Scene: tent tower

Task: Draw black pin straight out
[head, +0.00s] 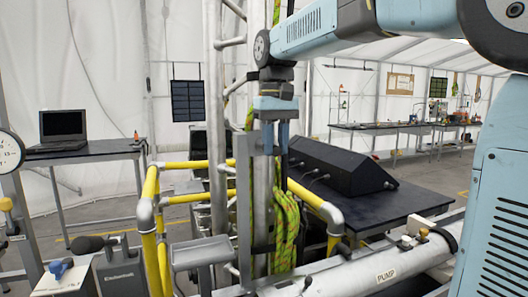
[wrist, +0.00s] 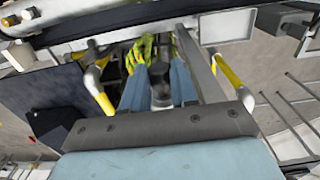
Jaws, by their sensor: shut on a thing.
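My gripper (head: 276,152) hangs in the middle of the head view, pointing down in front of a grey upright post. Its two blue fingers show in the wrist view (wrist: 160,70), with a narrow gap between them. A dark piece, which appears to be the black pin (wrist: 160,93), sits between the fingers, and they are shut on it. Most of the pin is hidden by the fingers, and I cannot tell how far it sits in its seat.
A green-yellow rope (head: 286,225) hangs right below my gripper. Yellow rails (head: 150,215) stand on both sides of the post. A black sloped console (head: 340,165) stands on a dark table behind right. A grey pipe marked PUMP (head: 370,275) crosses the front.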

